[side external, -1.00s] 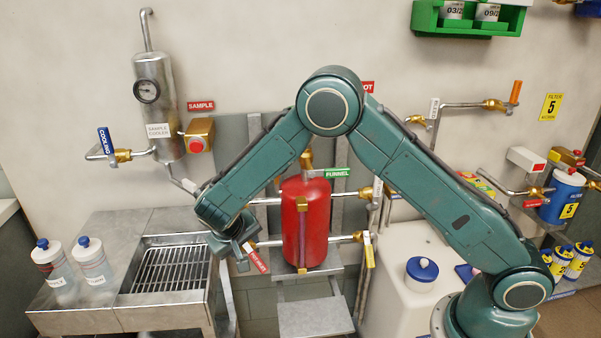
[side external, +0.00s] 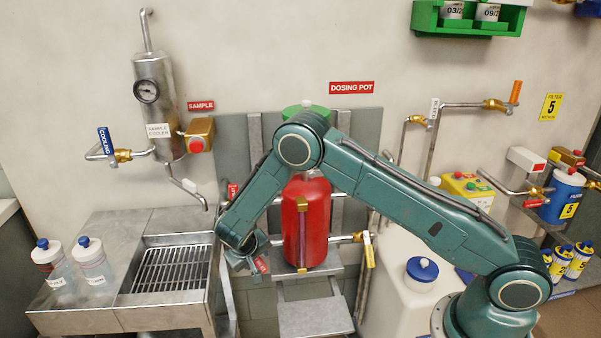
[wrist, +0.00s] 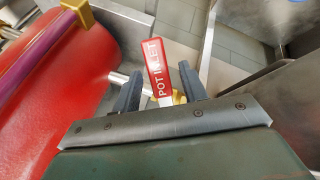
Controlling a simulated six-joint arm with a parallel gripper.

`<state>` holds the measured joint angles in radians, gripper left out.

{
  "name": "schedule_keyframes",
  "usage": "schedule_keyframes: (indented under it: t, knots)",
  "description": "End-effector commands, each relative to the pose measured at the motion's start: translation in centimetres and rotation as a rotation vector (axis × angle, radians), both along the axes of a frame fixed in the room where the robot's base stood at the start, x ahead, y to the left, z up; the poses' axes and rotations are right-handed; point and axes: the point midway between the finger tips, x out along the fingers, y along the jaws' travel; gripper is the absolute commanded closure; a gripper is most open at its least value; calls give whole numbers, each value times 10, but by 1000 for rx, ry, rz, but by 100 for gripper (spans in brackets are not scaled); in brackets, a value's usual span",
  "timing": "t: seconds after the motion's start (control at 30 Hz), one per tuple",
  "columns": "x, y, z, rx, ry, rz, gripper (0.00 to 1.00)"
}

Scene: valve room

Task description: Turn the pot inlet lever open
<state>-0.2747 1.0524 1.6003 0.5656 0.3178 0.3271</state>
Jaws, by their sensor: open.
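The pot inlet lever is a red handle marked POT INLET (wrist: 155,68), with a brass-coloured valve part at its lower end. In the wrist view it stands between my gripper's (wrist: 160,84) two dark fingers, which are open on either side of it. I cannot tell whether either finger touches it. In the side view a small red piece of the lever (side external: 261,265) shows beside my gripper (side external: 254,260), left of the red dosing pot (side external: 318,225). The valve body is mostly hidden there by my wrist.
A steel sink with a grating (side external: 172,268) lies left of my gripper, with two bottles (side external: 90,260) on its ledge. A steel step (side external: 314,316) is below. My arm crosses the pot's upper part.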

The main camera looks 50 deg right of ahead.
Motion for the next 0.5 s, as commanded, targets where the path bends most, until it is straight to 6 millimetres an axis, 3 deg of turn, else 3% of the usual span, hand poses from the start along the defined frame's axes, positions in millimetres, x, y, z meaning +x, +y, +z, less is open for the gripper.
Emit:
schedule_keyframes:
  t: [0.43, 0.5]
  knots:
    - [2, -4, -8, -1, 0, 1, 57]
    - [2, -4, -8, -1, 0, 1, 67]
